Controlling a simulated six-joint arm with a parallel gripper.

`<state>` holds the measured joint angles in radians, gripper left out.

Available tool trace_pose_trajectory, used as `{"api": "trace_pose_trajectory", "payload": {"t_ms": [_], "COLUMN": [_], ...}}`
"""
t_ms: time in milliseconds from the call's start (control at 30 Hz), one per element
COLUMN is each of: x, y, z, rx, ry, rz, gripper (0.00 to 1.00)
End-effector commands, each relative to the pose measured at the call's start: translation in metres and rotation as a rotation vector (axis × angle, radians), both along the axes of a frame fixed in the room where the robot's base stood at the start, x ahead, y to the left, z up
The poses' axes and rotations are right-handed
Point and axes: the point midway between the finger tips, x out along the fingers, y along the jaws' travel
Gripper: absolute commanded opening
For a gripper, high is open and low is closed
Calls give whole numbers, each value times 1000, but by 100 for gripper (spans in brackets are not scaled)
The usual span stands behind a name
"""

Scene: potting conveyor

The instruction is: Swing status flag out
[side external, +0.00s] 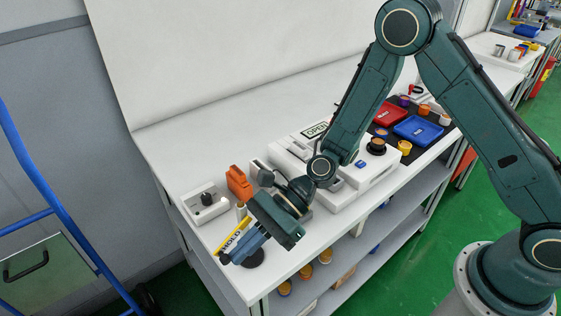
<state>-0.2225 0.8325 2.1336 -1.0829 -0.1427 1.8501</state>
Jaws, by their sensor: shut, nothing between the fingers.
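The status flag is a yellow plate lettered HOLD (232,238), at the front left of the white bench, beside a short pale post. My gripper (226,258) is at the flag's lower right side, pointing down and left. Its blue-grey fingers are together with nothing between them. The fingers overlap the flag's lower edge in the picture; I cannot tell whether they touch it. A round black base (253,257) shows partly behind the fingers.
A white box with a black knob (206,200) and an orange block (239,182) stand behind the flag. A white conveyor unit (349,192) lies to the right, with red (389,114) and blue (418,130) trays beyond. The bench's front left edge is close to my gripper.

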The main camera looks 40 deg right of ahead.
Motion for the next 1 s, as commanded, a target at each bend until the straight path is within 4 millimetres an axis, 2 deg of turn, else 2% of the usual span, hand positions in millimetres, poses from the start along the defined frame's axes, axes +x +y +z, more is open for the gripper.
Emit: {"api": "trace_pose_trajectory", "payload": {"t_ms": [100,533,1000], "x": [0,0,1], "y": [4,11,3], "z": [2,8,11], "rx": [0,226,219], "ry": [0,1,0], "rz": [1,-2,-2], "gripper": [0,0,0]}}
